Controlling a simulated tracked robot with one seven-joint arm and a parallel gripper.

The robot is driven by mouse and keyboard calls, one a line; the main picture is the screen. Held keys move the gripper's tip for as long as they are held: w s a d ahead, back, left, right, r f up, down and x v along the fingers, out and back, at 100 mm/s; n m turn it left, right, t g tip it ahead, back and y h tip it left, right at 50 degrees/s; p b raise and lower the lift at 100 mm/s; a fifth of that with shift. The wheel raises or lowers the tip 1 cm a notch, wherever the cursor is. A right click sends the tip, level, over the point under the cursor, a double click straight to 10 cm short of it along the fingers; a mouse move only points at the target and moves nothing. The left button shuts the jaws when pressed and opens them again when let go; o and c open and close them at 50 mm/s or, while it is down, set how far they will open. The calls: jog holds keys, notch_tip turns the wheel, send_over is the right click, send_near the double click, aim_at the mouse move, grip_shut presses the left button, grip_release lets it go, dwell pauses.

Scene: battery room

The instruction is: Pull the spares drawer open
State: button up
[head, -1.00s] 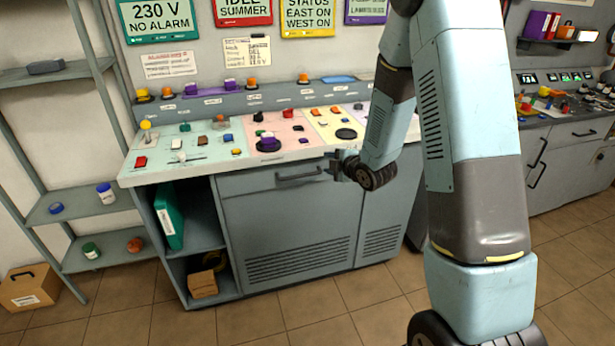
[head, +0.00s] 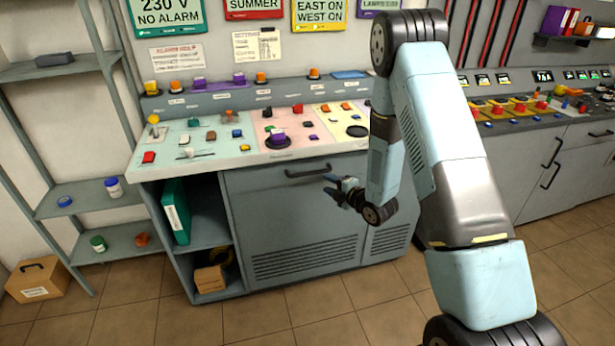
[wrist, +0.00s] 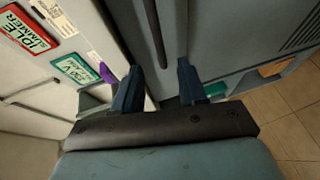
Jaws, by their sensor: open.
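The drawer (head: 255,182) is the wide grey front under the console's worktop and looks flush with the cabinet. Its dark bar handle (head: 307,172) is near the top edge. My gripper (head: 331,185) is open and empty, just right of and slightly below the handle in the head view, apart from it as far as I can tell. In the wrist view, the two blue-grey fingers (wrist: 160,85) are spread, and the dark handle (wrist: 155,35) runs lengthwise beyond the tips, roughly in line with the gap between them.
The worktop (head: 215,152) overhangs the drawer and carries several buttons and knobs. Left of the drawer is an open shelf bay with a green binder (head: 176,211). A metal rack (head: 95,205) stands further left. The tiled floor in front is clear.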

jog(key=x, duration=1)
jog(key=shift+a, duration=0.1)
jog(key=shift+c, duration=0.4)
grip_shut()
